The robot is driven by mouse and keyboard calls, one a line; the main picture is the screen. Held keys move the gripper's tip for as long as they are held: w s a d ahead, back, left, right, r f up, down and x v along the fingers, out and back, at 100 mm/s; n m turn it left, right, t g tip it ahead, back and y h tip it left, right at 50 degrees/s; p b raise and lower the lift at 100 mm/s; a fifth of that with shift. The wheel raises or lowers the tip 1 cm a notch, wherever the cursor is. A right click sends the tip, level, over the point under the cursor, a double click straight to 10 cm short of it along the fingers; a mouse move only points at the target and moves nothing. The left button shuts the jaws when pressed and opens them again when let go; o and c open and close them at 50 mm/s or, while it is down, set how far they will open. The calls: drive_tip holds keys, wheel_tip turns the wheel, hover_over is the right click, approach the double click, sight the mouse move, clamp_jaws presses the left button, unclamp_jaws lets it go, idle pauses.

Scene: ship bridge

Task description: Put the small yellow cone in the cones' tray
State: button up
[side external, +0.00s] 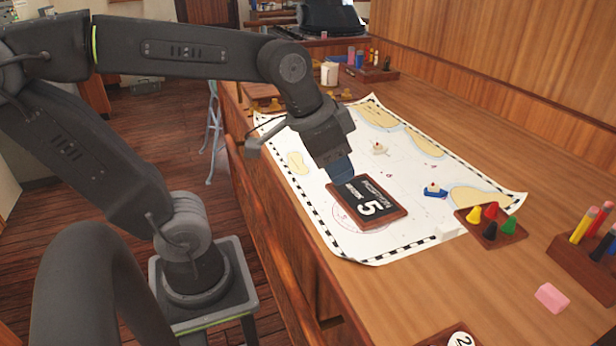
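The small yellow cone (475,215) stands upright in the cones' tray (478,236), a small dark brown wooden tray at the right edge of the chart. A red cone (491,211), a green cone (509,226) and a black cone (490,231) stand in the same tray. My gripper (343,172) points down over the chart, at the far edge of a dark plaque, well to the left of the tray. Its fingertips are dark and seen from the side, so I cannot tell whether they are open or shut. I see nothing clearly held.
A blue toy boat (435,191), a pale boat (379,149) and a white block (448,231) are nearby. A pink eraser (551,297) and a pencil holder (585,265) stand right.

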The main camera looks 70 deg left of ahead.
drive_tip(key=shift+n+y, duration=0.4)
drive_tip(key=shift+n, duration=0.5)
drive_tip(key=s, duration=0.1)
drive_tip(key=s+f, duration=0.1)
drive_tip(key=s, duration=0.1)
drive_tip(key=s+f, duration=0.1)
drive_tip(key=shift+s+a+f, duration=0.1)
drive_tip(key=shift+s+a, duration=0.15)
drive_tip(key=shift+a, duration=0.05)
